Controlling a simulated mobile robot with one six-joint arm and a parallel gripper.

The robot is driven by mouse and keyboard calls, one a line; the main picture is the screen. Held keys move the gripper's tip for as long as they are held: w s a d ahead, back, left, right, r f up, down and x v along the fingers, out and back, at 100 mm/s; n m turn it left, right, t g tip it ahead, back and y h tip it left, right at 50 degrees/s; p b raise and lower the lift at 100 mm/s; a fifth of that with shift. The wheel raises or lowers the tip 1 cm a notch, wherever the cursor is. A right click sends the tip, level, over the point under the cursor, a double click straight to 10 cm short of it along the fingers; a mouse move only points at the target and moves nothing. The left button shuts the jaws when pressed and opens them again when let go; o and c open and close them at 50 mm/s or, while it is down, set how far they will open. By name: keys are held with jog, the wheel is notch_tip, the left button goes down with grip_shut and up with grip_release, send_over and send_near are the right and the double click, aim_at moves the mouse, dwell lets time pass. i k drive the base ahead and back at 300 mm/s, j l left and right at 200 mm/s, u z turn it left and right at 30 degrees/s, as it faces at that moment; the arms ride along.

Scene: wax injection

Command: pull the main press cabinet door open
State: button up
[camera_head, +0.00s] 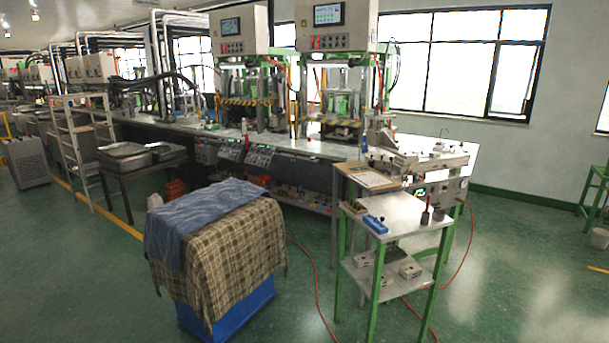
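Two presses stand side by side on the long workbench in the head view. Each has a pale control cabinet on top with a screen and a row of buttons: the left cabinet (258,30) and the right cabinet (357,30). Their fronts look closed, and no handle or hinge is clear at this size. I cannot tell which one is the main press cabinet. Under them are the left press frame (250,100) with a yellow-black striped bar and the right press frame (340,105). My gripper is not in view.
A cloth-covered blue bin (235,315) and a green-legged table (400,225) with small parts stand in front of the workbench (300,147). A ladder (68,150) stands left. Red hoses cross the floor. Green floor is open at the lower right and left.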

aim_at(350, 20)
jog(key=i+j+u, duration=0.4)
jog(key=j, duration=0.15)
jog(key=i+j+u, duration=0.25)
jog(key=j+u, duration=0.15)
jog(key=i+j+u, duration=0.6)
jog(key=i+u, duration=0.65)
jog(key=i+z, duration=0.1)
jog(key=i, duration=0.45)
jog(key=i+l+z, duration=0.15)
jog(key=i, duration=0.4)
jog(key=i+j+z, duration=0.1)
jog(key=i, duration=0.45)
jog(key=i+j+z, duration=0.15)
jog(key=i, duration=0.4)
jog(key=i+j+z, duration=0.1)
jog(key=i, duration=0.45)
jog(key=i+j+z, duration=0.15)
jog(key=i, duration=0.35)
jog(key=i+l+z, duration=0.15)
jog(key=i+z, duration=0.75)
jog(key=i+j+z, duration=0.4)
jog(key=i, duration=0.15)
jog(key=i+j+z, duration=0.25)
jog(key=i+z, duration=0.2)
